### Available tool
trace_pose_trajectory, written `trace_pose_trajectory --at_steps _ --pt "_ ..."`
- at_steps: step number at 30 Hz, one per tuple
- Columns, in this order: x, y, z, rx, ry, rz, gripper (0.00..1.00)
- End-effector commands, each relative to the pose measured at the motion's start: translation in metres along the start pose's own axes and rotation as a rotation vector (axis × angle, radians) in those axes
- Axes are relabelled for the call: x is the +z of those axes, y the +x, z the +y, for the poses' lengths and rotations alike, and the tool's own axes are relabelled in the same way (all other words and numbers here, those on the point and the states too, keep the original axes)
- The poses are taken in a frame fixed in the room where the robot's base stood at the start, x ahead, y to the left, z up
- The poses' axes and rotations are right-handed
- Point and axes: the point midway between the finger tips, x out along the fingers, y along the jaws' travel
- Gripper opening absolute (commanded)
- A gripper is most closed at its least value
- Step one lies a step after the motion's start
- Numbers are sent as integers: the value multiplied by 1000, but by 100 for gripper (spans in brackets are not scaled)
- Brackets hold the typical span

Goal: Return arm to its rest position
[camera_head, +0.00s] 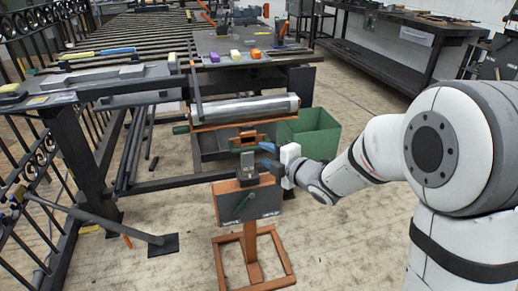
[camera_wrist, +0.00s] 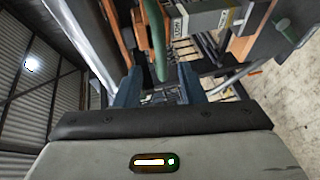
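My gripper (camera_head: 266,155) is in front of the metal roller, just above the orange stand, with my arm reaching in from the right. In the wrist view its two blue fingers (camera_wrist: 160,88) are spread apart with a gap between them. A green rod-like handle (camera_wrist: 158,45) shows in line with that gap. I cannot tell whether it lies between the fingertips or beyond them, but neither finger visibly closes on it.
The orange stand (camera_head: 254,258) carries a grey box (camera_head: 248,204) directly below my gripper. The metal roller (camera_head: 245,109) and a green bin (camera_head: 315,133) are behind. A worktable (camera_head: 290,57) with small coloured blocks stands farther back. Bare floor (camera_head: 355,235) shows right of the stand.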

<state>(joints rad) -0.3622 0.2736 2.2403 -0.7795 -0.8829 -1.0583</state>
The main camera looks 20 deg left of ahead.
Motion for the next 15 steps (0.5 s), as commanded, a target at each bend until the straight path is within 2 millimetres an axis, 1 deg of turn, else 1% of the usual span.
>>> trace_pose_trajectory --at_steps 3,11,13,15 --pt "0 -7 0 0 0 0 36" --pt "0 -8 0 0 0 0 36" --pt "1 -9 3 -3 5 -8 36" --pt "8 -16 13 -16 29 -42 36"
